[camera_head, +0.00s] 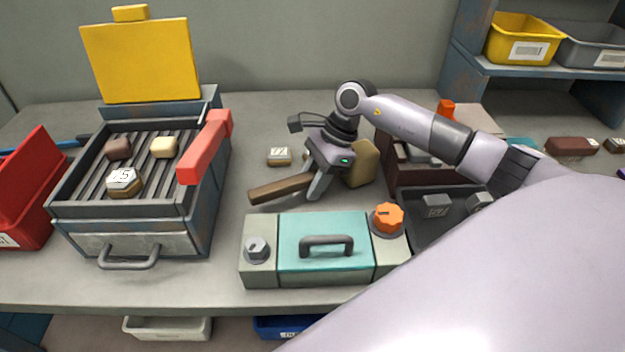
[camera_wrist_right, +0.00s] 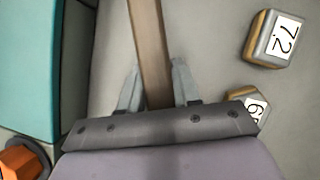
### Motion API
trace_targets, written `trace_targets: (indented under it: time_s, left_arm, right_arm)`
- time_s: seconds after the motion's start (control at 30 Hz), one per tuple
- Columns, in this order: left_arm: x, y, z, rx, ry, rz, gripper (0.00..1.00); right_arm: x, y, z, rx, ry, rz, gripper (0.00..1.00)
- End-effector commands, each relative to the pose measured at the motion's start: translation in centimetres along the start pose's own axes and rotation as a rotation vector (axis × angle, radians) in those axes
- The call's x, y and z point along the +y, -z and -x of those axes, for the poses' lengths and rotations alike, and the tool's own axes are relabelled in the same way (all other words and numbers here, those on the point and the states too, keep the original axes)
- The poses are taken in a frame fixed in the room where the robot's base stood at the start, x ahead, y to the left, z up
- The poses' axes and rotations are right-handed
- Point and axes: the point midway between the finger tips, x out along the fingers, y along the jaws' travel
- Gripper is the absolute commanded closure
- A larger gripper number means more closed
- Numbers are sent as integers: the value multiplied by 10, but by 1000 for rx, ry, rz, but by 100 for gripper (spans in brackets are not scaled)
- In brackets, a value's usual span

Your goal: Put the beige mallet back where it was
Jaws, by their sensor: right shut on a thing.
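The beige mallet has a beige head (camera_head: 362,164) and a brown wooden handle (camera_head: 278,189). My right gripper (camera_head: 318,186) is shut on the handle, with the head at its right and the handle's free end pointing left. In the right wrist view the handle (camera_wrist_right: 148,40) runs up between the two fingers (camera_wrist_right: 157,85); the head is out of that view. The mallet is above or on the grey bench behind the teal box; I cannot tell whether it touches the bench. My left gripper is not in view.
The teal box (camera_head: 322,258) with an orange knob (camera_head: 388,218) stands in front. A grill (camera_head: 92,211) with an open yellow lid (camera_head: 142,60) and blocks is left. A block marked 72 (camera_head: 279,156) lies behind the handle. A dark tray (camera_head: 405,205) is right.

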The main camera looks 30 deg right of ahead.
Motion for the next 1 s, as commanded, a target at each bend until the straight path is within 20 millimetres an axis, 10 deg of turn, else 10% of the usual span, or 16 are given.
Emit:
trace_targets:
  time_s: [0.2, 0.23, 0.33, 0.67, 1.0]
  left_arm:
    - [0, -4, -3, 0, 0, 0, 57]
    - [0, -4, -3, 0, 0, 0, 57]
    - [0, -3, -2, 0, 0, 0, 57]
    - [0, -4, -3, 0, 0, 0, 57]
    - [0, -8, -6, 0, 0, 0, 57]
  right_arm:
    - [-1, 2, -3, -1, 3, 1, 100]
    - [-1, 2, -3, -1, 3, 1, 65]
    - [-1, 2, -3, -1, 3, 1, 38]
    - [0, 3, 0, 1, 0, -1, 38]
    - [-1, 2, 51, 0, 5, 1, 38]
